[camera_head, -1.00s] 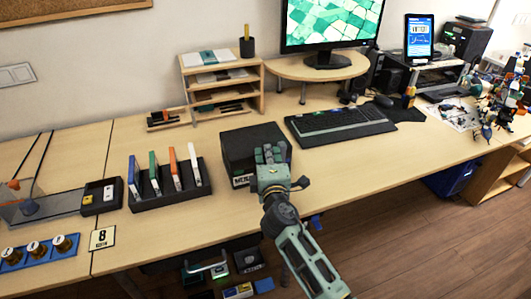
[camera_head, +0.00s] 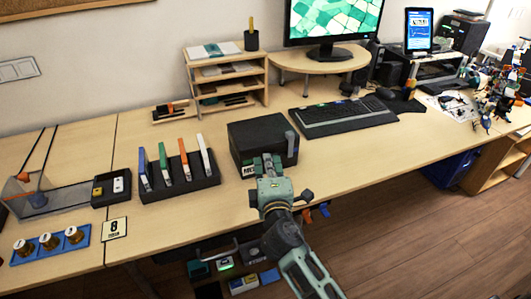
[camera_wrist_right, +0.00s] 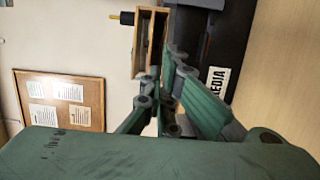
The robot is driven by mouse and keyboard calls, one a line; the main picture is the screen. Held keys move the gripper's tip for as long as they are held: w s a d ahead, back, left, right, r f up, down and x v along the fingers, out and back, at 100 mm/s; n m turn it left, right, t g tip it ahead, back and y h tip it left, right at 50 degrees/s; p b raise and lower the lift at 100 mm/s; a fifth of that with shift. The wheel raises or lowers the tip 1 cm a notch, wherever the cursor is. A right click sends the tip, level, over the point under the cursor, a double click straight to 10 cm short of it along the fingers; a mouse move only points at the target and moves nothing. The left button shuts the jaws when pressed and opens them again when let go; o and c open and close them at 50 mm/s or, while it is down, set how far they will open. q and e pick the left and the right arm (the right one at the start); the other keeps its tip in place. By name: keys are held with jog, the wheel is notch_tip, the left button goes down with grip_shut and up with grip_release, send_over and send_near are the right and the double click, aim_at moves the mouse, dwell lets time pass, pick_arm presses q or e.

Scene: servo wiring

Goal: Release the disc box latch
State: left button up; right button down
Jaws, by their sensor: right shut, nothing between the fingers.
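The disc box (camera_head: 255,133) is a black box on the table, with its lid down. A grey upright piece (camera_head: 291,143) shows at its right front; I cannot tell whether this is the latch. A white label is on its front, partly hidden in the head view; in the wrist view the label (camera_wrist_right: 219,83) reads "EDIA" on the dark box front (camera_wrist_right: 233,45). My right gripper (camera_head: 262,162) is shut and empty at the box's front, near the label. Its fingers (camera_wrist_right: 172,65) also show in the wrist view; contact is unclear. My left gripper is out of view.
A black rack (camera_head: 180,187) with several coloured cases stands left of the box. A keyboard (camera_head: 343,117) lies behind and to the right. A wooden shelf (camera_head: 228,80) and monitor stand (camera_head: 318,61) are behind. Table right of the box is clear.

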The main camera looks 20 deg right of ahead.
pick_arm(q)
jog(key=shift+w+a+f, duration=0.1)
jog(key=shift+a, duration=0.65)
pick_arm(e)
jog(key=shift+v, duration=1.2)
